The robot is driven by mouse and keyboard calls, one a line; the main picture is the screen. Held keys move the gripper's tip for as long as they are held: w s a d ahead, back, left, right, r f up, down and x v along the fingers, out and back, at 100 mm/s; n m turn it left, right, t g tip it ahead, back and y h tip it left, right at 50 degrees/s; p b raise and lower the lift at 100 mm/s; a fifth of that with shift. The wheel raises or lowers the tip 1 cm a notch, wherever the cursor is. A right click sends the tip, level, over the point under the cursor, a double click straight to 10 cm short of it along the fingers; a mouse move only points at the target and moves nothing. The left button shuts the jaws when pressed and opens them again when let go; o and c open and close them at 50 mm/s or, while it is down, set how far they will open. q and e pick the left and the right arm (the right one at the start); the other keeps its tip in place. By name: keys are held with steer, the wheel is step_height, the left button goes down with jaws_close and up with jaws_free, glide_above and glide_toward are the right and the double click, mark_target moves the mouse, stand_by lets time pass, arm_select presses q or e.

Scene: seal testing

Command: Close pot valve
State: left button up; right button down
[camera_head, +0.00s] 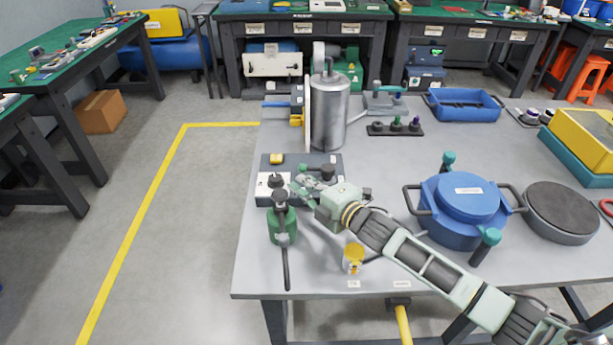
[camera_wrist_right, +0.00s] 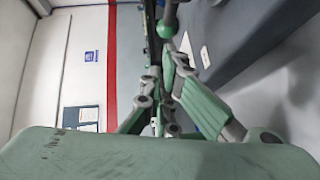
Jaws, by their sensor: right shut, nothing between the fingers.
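My right gripper (camera_head: 301,187) reaches in from the lower right over the table's left part, shut and empty. Its fingertips are close to a grey valve block (camera_head: 330,160) with a dark fitting and a small green knob. In the right wrist view the closed fingers (camera_wrist_right: 168,85) point up toward a green ball (camera_wrist_right: 169,24) on a dark stem; I cannot tell whether they touch it. A blue pot (camera_head: 460,205) with black side handles and teal clamp knobs stands right of the forearm. A silver cylinder (camera_head: 327,115) stands behind the block. My left gripper is not in view.
A green bottle (camera_head: 282,225) with a black top stands just left of the gripper. A small yellow-and-white jar (camera_head: 353,258) is near the front edge.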

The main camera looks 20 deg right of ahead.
steer(key=shift+w+d+f, duration=0.1)
steer(key=shift+w+d, duration=0.2)
steer(key=shift+w, duration=0.25)
steer(key=shift+w+d+f, duration=0.15)
steer(key=shift+w+d, duration=0.1)
steer(key=shift+w, duration=0.25)
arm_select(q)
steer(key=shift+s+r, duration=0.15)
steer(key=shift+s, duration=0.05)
arm_select(e)
steer(key=shift+w, duration=0.15)
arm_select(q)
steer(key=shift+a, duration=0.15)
arm_select(e)
steer(key=shift+f+h, duration=0.1)
steer(key=shift+h, duration=0.2)
steer(key=shift+w+a+m+t, duration=0.2)
steer(key=shift+m+t, duration=0.1)
steer(key=shift+m, duration=0.1)
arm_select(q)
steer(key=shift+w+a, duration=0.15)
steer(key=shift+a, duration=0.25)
arm_select(e)
steer(key=shift+d+h, duration=0.1)
steer(key=shift+h, duration=0.3)
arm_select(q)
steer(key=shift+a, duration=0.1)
